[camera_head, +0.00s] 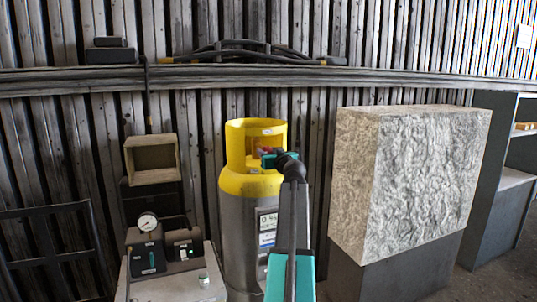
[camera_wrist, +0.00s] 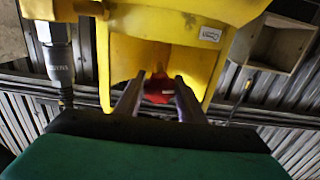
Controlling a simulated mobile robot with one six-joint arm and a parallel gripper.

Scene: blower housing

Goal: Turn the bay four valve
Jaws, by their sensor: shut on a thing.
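A grey gas cylinder (camera_head: 239,235) with a yellow top and collar (camera_head: 236,140) stands upright by the wall. The collar also fills the upper wrist view (camera_wrist: 207,68), which looks upside down. A red valve handle (camera_wrist: 158,96) sits inside the collar opening. My gripper (camera_wrist: 158,80) reaches into that opening, one finger on each side of the red handle, and is shut on it. In the head view my gripper (camera_head: 264,156) is at the collar, and a little red shows by its tips. My arm hides part of the cylinder. No bay number is legible.
A pump unit with a round gauge (camera_head: 148,222) stands left of the cylinder, below an open box (camera_head: 153,158). A large rough stone-like block (camera_head: 415,180) stands close on the right. Hoses (camera_head: 240,52) lie on the ledge above.

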